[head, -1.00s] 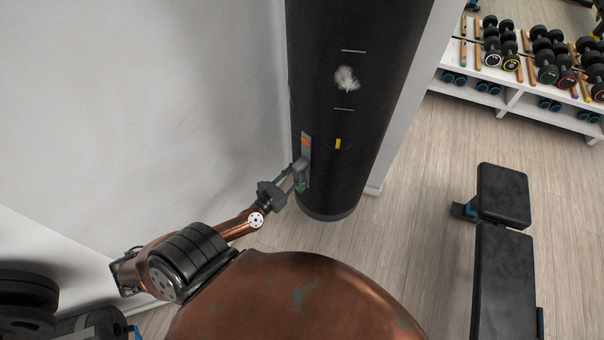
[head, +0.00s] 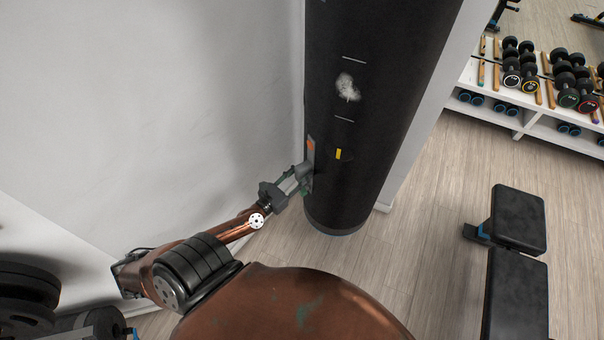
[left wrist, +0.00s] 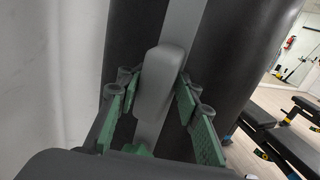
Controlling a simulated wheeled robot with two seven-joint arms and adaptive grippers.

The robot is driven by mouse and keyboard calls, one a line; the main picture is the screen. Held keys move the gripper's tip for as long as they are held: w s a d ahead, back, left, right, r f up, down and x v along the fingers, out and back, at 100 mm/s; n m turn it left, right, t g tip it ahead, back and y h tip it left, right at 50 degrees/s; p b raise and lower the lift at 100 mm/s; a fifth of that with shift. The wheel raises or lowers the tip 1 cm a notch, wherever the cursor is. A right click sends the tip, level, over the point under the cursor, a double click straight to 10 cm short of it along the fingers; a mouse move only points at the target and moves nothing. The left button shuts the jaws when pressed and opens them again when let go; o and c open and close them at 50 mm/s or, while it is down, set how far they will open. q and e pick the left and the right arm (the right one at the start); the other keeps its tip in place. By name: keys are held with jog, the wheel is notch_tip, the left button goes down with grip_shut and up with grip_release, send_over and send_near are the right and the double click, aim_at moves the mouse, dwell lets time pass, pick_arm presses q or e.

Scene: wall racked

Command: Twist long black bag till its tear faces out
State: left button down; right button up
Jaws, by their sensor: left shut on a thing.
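The long black bag (head: 395,90) hangs upright close to the white wall. Its tear (head: 347,87), a ragged white patch between two short pale lines, shows on the near face, left of the bag's middle. A yellow tag (head: 338,154) sits below it. A grey strip with an orange patch (head: 311,146) runs at the bag's left edge. My left gripper (head: 303,178) is at that edge. In the left wrist view its green fingers are on both sides of a grey handle (left wrist: 160,80) on the bag, shut on it. My right gripper is out of view.
A black bench (head: 517,260) stands on the wooden floor to the right. A white rack (head: 500,113) with dumbbells is at the far right. Black weight plates (head: 28,290) are at the lower left. Floor between bag and bench is clear.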

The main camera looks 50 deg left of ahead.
pick_arm(q)
jog(key=shift+w+a+r, duration=0.1)
jog(key=shift+a+r, duration=0.1)
jog(key=shift+a, duration=0.05)
jog(key=c, duration=1.9)
grip_release()
jog(key=shift+o, duration=1.4)
jog(key=shift+w+d+f, duration=0.1)
jog(key=shift+f, duration=0.05)
jog(key=s, duration=1.2)
jog(key=shift+d, duration=0.35)
